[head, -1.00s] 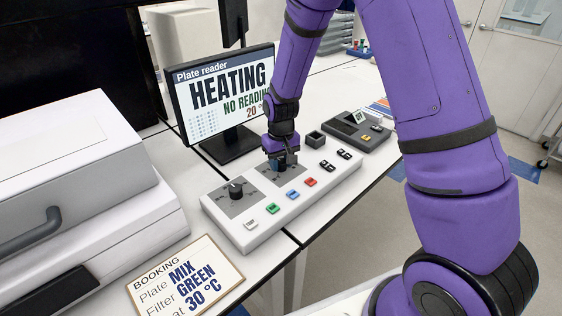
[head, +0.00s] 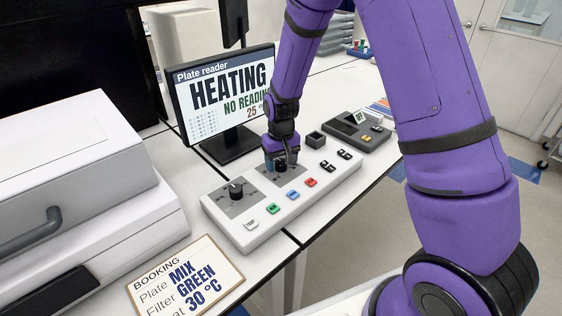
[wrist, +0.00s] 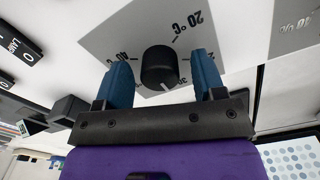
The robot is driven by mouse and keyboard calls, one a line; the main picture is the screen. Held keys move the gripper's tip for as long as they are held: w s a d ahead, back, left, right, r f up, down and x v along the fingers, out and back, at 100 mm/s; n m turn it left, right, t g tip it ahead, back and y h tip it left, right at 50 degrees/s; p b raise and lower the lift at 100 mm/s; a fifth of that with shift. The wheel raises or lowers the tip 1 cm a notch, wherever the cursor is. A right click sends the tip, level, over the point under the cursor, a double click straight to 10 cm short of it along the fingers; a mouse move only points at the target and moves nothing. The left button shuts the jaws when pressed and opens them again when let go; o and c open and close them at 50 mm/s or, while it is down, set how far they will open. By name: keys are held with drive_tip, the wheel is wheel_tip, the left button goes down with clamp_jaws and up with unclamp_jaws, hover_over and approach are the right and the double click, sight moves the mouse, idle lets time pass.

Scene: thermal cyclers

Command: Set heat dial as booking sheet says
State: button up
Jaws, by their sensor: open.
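The black heat dial (wrist: 159,66) stands on a grey plate marked 20 °C, 40 °C and a partly hidden 30. My gripper (head: 281,164) is open, its blue fingers on either side of the dial in the wrist view, with visible gaps. A pale pointer line on the dial's near side faces roughly toward the partly hidden 30; its exact setting is unclear. The booking sheet (head: 222,268) reads Plate MIX, Filter GREEN and 30 °C. The plate reader screen (head: 220,95) reads HEATING, NO READING and 25 °C.
The white control panel (head: 331,183) also carries another black dial (head: 236,190) at left, coloured buttons along the front and black switches at right. A dark grey device (head: 358,132) lies behind it. A bulky white machine (head: 70,165) fills the left.

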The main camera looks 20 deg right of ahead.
wheel_tip(320, 180, up, 11)
idle(0.5)
idle(0.3)
wheel_tip(320, 180, up, 7)
drive_tip(key=t, duration=0.1)
hover_over(281, 161)
drive_tip(key=s+d, duration=0.2)
drive_tip(key=s, duration=0.2)
drive_tip(key=s+d+r+t, duration=0.1)
drive_tip(key=s+d+r, duration=0.1)
drive_tip(key=s+r, duration=0.6)
drive_tip(key=s+d+r+t, duration=0.1)
drive_tip(key=s+r, duration=0.2)
drive_tip(key=s, duration=0.5)
drive_tip(key=s+d+r+t, duration=0.2)
drive_tip(key=s+r, duration=0.1)
drive_tip(key=s, duration=0.6)
drive_tip(key=shift+s+m, duration=0.2)
drive_tip(key=shift+m, duration=0.2)
